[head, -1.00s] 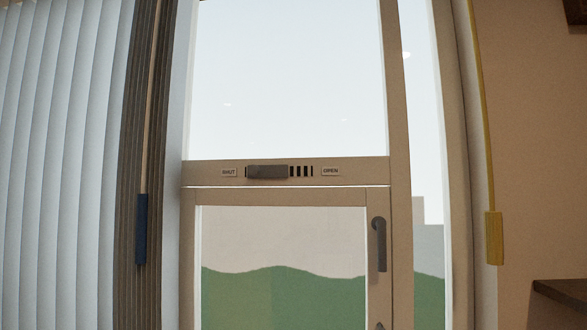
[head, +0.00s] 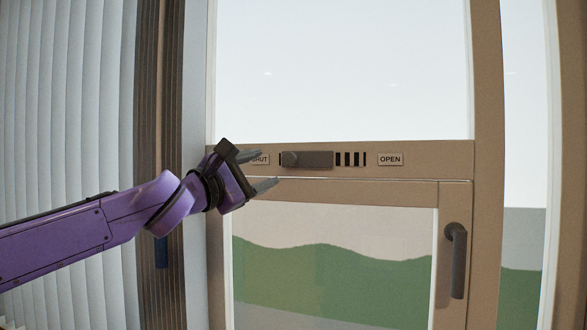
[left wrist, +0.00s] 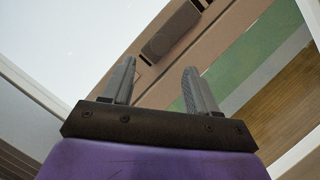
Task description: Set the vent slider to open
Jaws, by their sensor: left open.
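The vent slider (head: 308,160) is a dark grey bar on the window's cross rail (head: 435,160). It sits at the left of its slotted track, nearer the SHUT label (head: 261,159) than the OPEN label (head: 390,159). Several dark vent slots (head: 350,159) show to its right. My left gripper (head: 268,169) is open and empty, just left of the slider and in front of the SHUT label, which it partly covers. In the left wrist view the two fingers (left wrist: 158,80) point toward the slider (left wrist: 170,30), with a gap to it. My right gripper is not in view.
A dark window handle (head: 456,262) hangs on the lower sash at the right. Vertical blinds (head: 70,100) and a brown gathered strip (head: 155,90) stand at the left, with a blue pull (head: 161,252) partly behind my arm. The rail right of the slider is clear.

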